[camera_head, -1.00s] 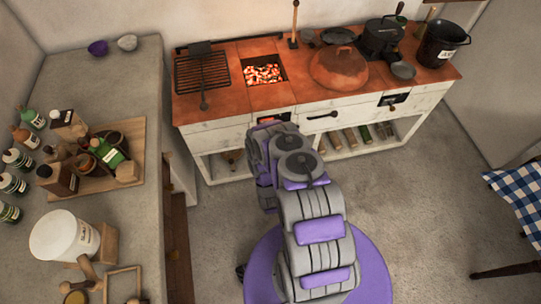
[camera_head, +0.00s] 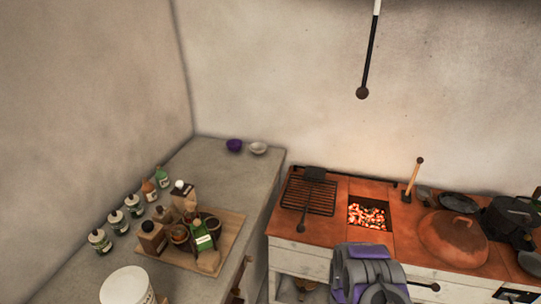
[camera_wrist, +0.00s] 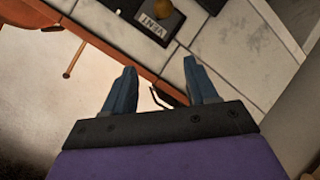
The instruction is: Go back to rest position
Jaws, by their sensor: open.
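My arm, grey and purple, shows at the bottom of the head view in front of the stove counter (camera_head: 310,262). My gripper (camera_wrist: 160,85) shows in the wrist view with its two blue-grey fingers spread apart and nothing between them. Beyond the fingers are an orange-brown edge, white panels and a dark part with a label reading "VENT" (camera_wrist: 156,28). A dark curved handle (camera_wrist: 162,97) shows between and beyond the fingers; I cannot tell how far off it is. The gripper itself is hidden in the head view.
The stove top holds a grill grate (camera_head: 308,197), glowing coals (camera_head: 368,215), a copper lid (camera_head: 453,238) and a dark pot (camera_head: 512,219). The left counter holds bottles, a wooden tray (camera_head: 229,246), a white bucket (camera_head: 127,287) and two bowls. A dark rod (camera_head: 371,50) hangs above.

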